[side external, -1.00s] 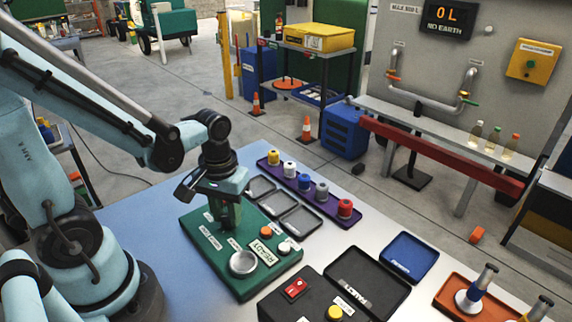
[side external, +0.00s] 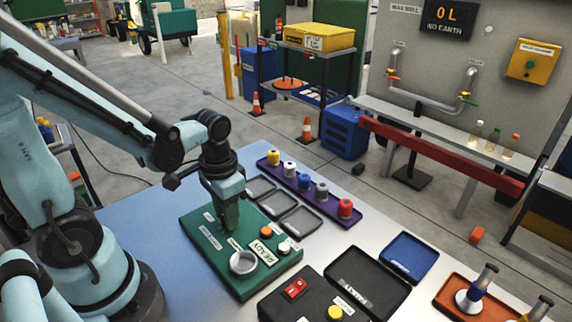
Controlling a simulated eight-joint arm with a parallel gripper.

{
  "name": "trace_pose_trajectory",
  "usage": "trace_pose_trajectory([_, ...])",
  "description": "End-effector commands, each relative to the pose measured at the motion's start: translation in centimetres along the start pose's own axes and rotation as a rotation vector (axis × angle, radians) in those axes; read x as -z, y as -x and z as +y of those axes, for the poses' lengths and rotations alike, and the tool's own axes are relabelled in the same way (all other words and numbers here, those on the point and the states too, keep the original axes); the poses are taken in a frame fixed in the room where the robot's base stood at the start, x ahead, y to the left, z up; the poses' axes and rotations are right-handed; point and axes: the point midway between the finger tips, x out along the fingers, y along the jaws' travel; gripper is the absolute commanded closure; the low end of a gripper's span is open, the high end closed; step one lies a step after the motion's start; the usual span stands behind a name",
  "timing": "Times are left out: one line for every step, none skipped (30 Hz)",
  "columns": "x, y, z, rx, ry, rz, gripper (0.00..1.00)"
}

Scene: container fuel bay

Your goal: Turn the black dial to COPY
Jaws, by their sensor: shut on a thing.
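My gripper (side external: 230,217) points straight down over the back part of a green panel (side external: 240,287) on the table. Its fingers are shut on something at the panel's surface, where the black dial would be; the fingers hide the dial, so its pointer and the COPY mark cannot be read. White label strips lie around the fingers. The panel also carries an orange button (side external: 266,232), a small white knob (side external: 284,247), a round silver cup (side external: 243,262) and a plate reading READY (side external: 266,252).
Shallow grey trays (side external: 281,208) and a purple rack (side external: 300,189) of coloured-capped bottles stand just behind the panel. A black box with a red switch (side external: 295,288), a black tray (side external: 367,285), a blue tray (side external: 410,258) and an orange tray (side external: 449,300) lie to the right.

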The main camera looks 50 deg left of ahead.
Motion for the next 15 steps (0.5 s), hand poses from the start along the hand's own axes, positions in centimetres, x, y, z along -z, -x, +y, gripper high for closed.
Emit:
trace_pose_trajectory([-0.06,-0.04,0.02,0.0,-0.004,0.0,1.0])
trace_pose_trajectory([-0.06,-0.04,0.02,0.0,-0.005,0.0,1.0])
trace_pose_trajectory([-0.06,-0.04,0.02,0.0,-0.005,-0.001,1.0])
trace_pose_trajectory([-0.06,-0.04,0.02,0.0,-0.005,-0.001,1.0])
trace_pose_trajectory([-0.06,-0.04,0.02,0.0,-0.005,-0.001,1.0])
trace_pose_trajectory([-0.06,-0.04,0.02,0.0,-0.005,-0.001,1.0])
trace_pose_trajectory([-0.06,-0.04,0.02,0.0,-0.005,-0.001,1.0])
trace_pose_trajectory([-0.07,-0.04,0.02,0.0,-0.005,-0.001,1.0])
trace_pose_trajectory([-0.07,-0.04,0.02,0.0,-0.005,-0.001,1.0])
trace_pose_trajectory([-0.07,-0.03,0.02,0.0,-0.005,-0.001,1.0])
trace_pose_trajectory([-0.07,-0.03,0.02,0.0,-0.004,-0.001,0.65])
trace_pose_trajectory([-0.07,-0.03,0.02,0.0,-0.004,-0.001,0.59])
trace_pose_trajectory([-0.06,-0.03,0.02,0.0,-0.004,-0.001,0.54])
trace_pose_trajectory([-0.06,-0.03,0.01,0.0,-0.004,-0.001,0.49])
trace_pose_trajectory([-0.05,-0.02,0.01,0.0,-0.004,-0.001,0.44])
